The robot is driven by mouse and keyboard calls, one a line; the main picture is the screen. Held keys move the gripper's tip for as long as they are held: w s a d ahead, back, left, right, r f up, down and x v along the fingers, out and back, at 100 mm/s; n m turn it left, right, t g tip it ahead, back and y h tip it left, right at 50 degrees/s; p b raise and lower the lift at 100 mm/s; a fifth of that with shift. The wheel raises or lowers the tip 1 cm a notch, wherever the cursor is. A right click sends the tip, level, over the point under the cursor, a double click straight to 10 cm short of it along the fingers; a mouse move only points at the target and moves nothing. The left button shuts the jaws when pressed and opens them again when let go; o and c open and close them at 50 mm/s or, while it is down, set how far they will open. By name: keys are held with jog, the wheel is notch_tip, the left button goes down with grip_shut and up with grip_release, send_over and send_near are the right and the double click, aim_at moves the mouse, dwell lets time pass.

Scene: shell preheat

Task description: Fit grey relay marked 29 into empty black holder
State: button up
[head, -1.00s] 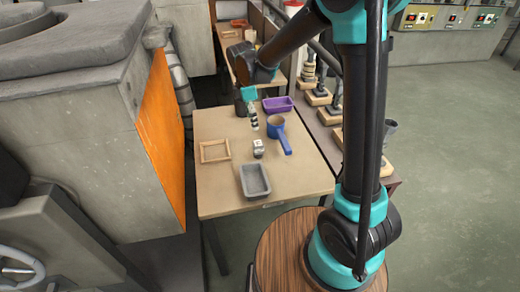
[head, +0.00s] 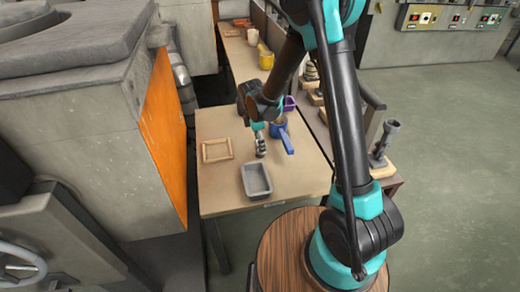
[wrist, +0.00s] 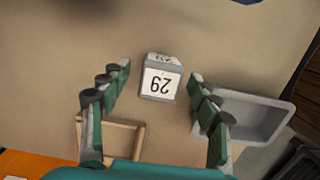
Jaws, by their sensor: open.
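The grey relay (wrist: 161,80) has a white label reading 29, upside down in the wrist view. It stands on the tan table (head: 225,190). My gripper (wrist: 160,75) is open, with one finger on each side of the relay and visible gaps to both. In the head view my gripper (head: 260,151) is low over the table and mostly hides the relay. I cannot make out a black holder in either view.
A grey tray (head: 258,197) lies near the table's front. A wooden frame (head: 217,159) lies to the left. A blue handled pot (head: 285,142) and a purple tray (head: 290,102) are behind. An orange panel (head: 162,125) flanks the table's left side.

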jog(key=shift+f, duration=0.2)
jog(key=c, duration=1.4)
jog(key=shift+r, duration=0.2)
notch_tip(320, 180, up, 20)
jog(key=shift+f, duration=0.15)
